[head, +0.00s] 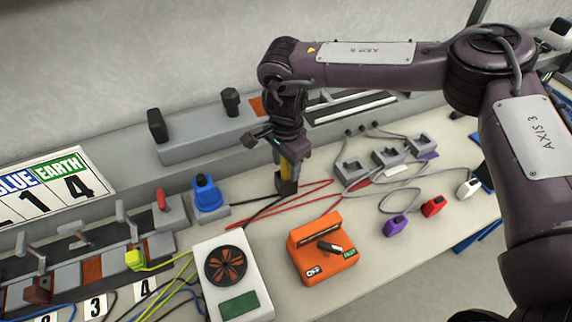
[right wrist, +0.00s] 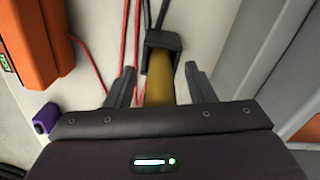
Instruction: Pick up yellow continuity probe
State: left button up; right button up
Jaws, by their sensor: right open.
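The yellow continuity probe (head: 287,171) stands upright in a small black holder (head: 288,187) on the bench in the head view. It also shows in the right wrist view as a yellow shaft (right wrist: 160,82) with its far end in the black holder (right wrist: 163,41). My right gripper (right wrist: 161,82) is open, with one finger on each side of the shaft and a visible gap to both. In the head view my right gripper (head: 288,155) is directly above the holder and hides the probe's upper part. My left gripper is not in view.
Red and black leads run on the bench beside the holder. An orange switch box (head: 322,262), a white fan unit (head: 228,245) and a blue knob (head: 207,193) stand nearby. Grey sockets (head: 352,172) and purple, red and white plugs lie to the right. A grey ledge (head: 200,140) runs behind.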

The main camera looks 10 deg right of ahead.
jog(key=shift+f, duration=0.1)
jog(key=shift+c, duration=0.3)
jog(key=c, duration=1)
jog(key=shift+r, duration=0.2)
